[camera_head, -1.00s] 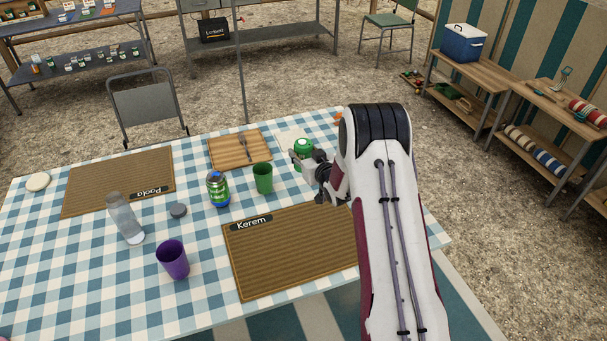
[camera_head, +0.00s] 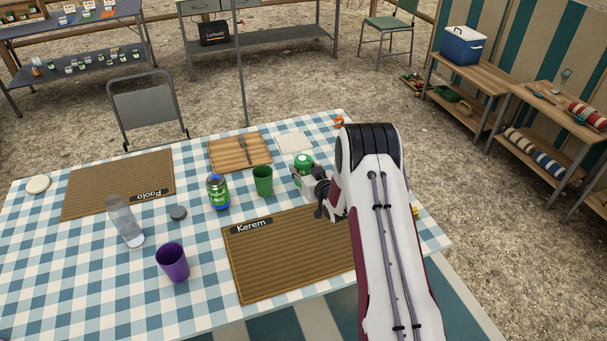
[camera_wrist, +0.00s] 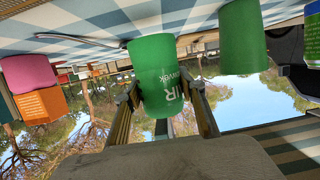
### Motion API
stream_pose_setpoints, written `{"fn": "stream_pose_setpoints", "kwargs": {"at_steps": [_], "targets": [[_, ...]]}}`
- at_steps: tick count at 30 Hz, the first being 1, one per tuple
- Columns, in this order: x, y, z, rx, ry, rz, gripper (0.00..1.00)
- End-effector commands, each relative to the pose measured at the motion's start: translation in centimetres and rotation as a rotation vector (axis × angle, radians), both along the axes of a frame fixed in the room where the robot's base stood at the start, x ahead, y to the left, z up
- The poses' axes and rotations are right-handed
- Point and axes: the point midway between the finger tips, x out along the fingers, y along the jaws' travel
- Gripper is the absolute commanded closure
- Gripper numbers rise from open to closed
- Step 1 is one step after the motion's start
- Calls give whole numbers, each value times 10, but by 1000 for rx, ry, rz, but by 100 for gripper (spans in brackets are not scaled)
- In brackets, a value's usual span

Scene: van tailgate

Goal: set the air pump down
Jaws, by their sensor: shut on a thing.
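The air pump is a green, rounded piece with white lettering (camera_wrist: 158,62). It is between my gripper's fingers in the wrist view, which is upside down. In the head view, the air pump (camera_head: 303,160) shows its green top at the table's right part, right of the green cup (camera_head: 263,180). My gripper (camera_head: 308,182) is shut on it from the near right side. The arm and fingers hide part of it. It looks upright and low over the checked tablecloth (camera_head: 200,300); whether its base touches cannot be told.
The Kerem placemat (camera_head: 290,255) lies just in front. A white napkin (camera_head: 293,141) and wooden board (camera_head: 222,155) lie behind.

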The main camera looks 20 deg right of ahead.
Motion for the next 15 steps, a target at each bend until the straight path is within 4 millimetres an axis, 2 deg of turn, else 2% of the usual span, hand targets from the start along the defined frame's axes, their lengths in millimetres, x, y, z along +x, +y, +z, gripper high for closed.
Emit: {"fn": "stream_pose_setpoints", "kwargs": {"at_steps": [6, 15], "targets": [[0, 0, -20, 0, -2, 0, 90], [1, 0, -25, -1, -3, 0, 90]]}}
